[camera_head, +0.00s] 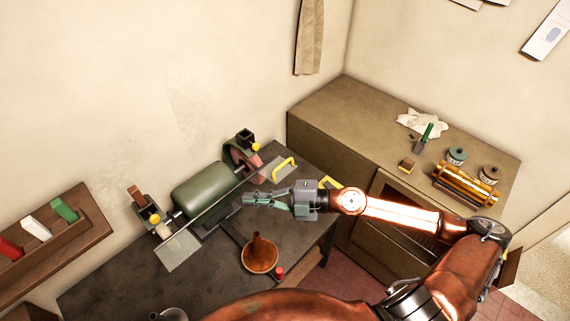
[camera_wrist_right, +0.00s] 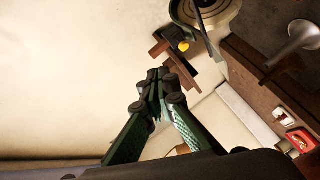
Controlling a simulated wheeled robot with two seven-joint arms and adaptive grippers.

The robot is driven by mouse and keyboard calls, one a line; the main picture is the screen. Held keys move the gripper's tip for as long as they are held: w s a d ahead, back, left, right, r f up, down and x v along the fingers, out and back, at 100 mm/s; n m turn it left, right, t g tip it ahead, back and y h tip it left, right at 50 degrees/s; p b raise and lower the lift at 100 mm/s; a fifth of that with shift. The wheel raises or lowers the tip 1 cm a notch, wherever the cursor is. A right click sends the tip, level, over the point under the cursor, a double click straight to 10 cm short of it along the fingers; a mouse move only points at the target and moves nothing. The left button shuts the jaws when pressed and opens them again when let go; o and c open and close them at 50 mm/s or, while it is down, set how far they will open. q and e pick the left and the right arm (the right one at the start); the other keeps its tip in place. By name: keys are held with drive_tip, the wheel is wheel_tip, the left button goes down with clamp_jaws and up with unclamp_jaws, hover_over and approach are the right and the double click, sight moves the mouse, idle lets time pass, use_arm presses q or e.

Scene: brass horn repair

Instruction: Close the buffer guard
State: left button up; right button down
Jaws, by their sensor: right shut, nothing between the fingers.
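The buffer has a green motor body (camera_head: 203,188) at the back of the dark bench. A reddish wheel (camera_head: 243,160) is at its right end. A grey plate with a yellow handle (camera_head: 284,167), seemingly the guard, sticks out to the right of that wheel, away from covering it. My right gripper (camera_head: 248,198) is shut and empty in front of the buffer, pointing left, below and apart from the handle. In the right wrist view its fingers (camera_wrist_right: 159,82) meet near the buffer's left end, where a yellow knob (camera_wrist_right: 183,46) shows. My left gripper is out of view.
A brown funnel-shaped piece (camera_head: 260,254) and a small red-topped item (camera_head: 280,272) lie at the bench front. A wall rack (camera_head: 70,238) holds coloured bars at left. A cabinet (camera_head: 345,105) at right carries jars, a cloth and a brass cylinder.

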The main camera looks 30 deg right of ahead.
drive_tip(key=w+d+f+m+t+h, duration=0.15)
drive_tip(key=d+m+t+h, duration=0.25)
drive_tip(key=d+m, duration=0.55)
drive_tip(key=w+d+m+t+h, duration=0.2)
drive_tip(key=d+m+t+h, duration=0.15)
drive_tip(key=d+m, duration=0.65)
drive_tip(key=p, duration=0.4)
hover_over(286, 175)
drive_tip(key=w, duration=0.2)
drive_tip(key=shift+s+a+f+m, duration=0.15)
drive_tip(key=shift+s+m, duration=0.1)
drive_tip(key=shift+m, duration=0.1)
drive_tip(key=f, duration=0.1)
drive_tip(key=f+b, duration=0.1)
drive_tip(key=f, duration=0.1)
drive_tip(key=shift+s, duration=0.35)
drive_tip(key=shift+s+d+f, duration=0.2)
drive_tip(key=shift+s+f, duration=0.05)
drive_tip(key=shift+f, duration=0.3)
